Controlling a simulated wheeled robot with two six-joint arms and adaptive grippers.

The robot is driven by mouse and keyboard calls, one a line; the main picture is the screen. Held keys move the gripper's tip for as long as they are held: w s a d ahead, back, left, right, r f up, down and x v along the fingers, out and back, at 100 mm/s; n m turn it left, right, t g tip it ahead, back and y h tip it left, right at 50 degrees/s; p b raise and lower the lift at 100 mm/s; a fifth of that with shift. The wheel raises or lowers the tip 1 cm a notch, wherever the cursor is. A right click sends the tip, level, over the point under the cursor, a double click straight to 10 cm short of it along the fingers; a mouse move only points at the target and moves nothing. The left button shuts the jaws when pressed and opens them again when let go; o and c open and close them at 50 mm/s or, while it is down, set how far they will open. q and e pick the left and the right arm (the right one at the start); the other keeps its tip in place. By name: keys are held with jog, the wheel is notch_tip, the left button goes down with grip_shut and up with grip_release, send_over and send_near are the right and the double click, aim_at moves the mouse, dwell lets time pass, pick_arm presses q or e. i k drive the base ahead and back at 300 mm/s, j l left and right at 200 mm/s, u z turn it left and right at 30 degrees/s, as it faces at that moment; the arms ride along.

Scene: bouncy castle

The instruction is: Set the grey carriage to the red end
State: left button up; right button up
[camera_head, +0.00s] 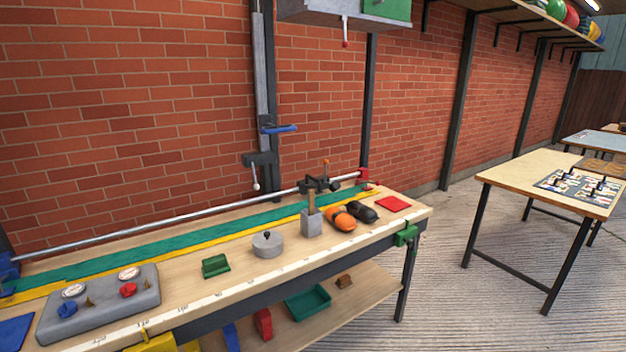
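A long silver rail (180,222) runs along the back of the wooden bench, from a blue end block (7,268) at the far left to a red end block (363,177) at the right. A dark grey carriage (318,185) with an orange-tipped knob sits on the rail close to the red end. A small gap of bare rail shows between the carriage and the red block. Neither of my grippers is in view.
The bench holds a grey panel (100,304) with knobs, a green block (215,266), a round grey weight (267,245), a grey block with a handle (311,222), orange and black shoe-like objects (341,219) and a red pad (393,204). A vertical post (262,70) with a blue handle stands behind.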

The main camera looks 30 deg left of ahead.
aim_at(317, 183)
jog(key=i+l+u, duration=0.25)
jog(key=i+l, duration=0.25)
jog(key=i, duration=0.3)
jog(key=i+l+u, duration=0.3)
jog(key=i+l, duration=0.35)
jog(key=i, duration=0.1)
